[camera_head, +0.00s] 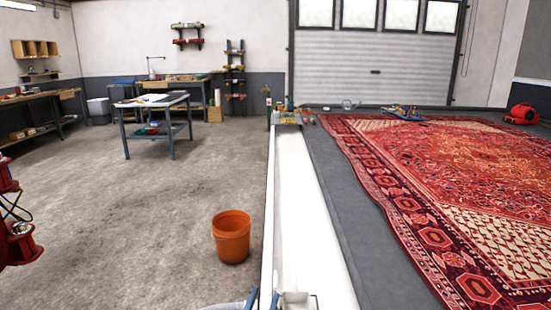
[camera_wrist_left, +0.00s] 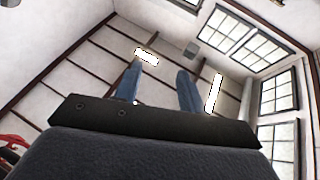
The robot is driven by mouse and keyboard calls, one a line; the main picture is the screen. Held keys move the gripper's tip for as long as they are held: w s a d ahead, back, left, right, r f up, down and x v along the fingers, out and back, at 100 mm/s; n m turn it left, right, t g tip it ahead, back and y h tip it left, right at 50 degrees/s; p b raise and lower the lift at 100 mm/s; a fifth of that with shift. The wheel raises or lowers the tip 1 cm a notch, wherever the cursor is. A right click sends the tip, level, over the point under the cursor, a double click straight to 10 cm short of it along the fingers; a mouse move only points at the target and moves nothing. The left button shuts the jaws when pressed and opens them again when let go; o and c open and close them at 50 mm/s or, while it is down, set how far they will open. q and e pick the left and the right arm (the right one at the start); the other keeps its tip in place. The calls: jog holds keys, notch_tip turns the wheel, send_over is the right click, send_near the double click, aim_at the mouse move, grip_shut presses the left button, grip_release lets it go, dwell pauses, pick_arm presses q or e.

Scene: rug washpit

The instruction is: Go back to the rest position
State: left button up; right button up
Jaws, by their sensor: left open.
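My left gripper (camera_head: 264,297) shows only at the bottom edge of the head view, as two bluish fingertips over the white ledge. In the left wrist view its two blue fingers (camera_wrist_left: 159,80) stand apart with nothing between them, and they point up towards the ceiling and high windows. My right gripper is not in view.
A white ledge (camera_head: 295,195) runs away from me. A red patterned rug (camera_head: 470,170) lies right of it. An orange bucket (camera_head: 231,238) stands on the floor at left. A work table (camera_head: 150,101) stands farther back. Red equipment (camera_head: 20,245) shows at the left edge.

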pick_arm(q)
jog(key=s+a+f+n+g+y, duration=0.2)
jog(key=s+f+g, duration=0.1)
jog(key=s+f, duration=1.2)
jog(key=s+a+r+g+y+p, duration=0.2)
jog(key=s+a+r+g+p, duration=0.2)
jog(key=s+g+p, duration=0.4)
jog(key=s+a+r+g+y+p, duration=0.2)
jog(key=s+a+r+g+p, duration=0.3)
jog(key=p, duration=0.9)
notch_tip(320, 180, up, 2)
jog(key=s+g, duration=0.2)
jog(key=g, duration=0.1)
jog(key=shift+s+r+g+y, duration=0.25)
jog(key=shift+s+g+y, duration=0.05)
jog(key=shift+s+g, duration=0.1)
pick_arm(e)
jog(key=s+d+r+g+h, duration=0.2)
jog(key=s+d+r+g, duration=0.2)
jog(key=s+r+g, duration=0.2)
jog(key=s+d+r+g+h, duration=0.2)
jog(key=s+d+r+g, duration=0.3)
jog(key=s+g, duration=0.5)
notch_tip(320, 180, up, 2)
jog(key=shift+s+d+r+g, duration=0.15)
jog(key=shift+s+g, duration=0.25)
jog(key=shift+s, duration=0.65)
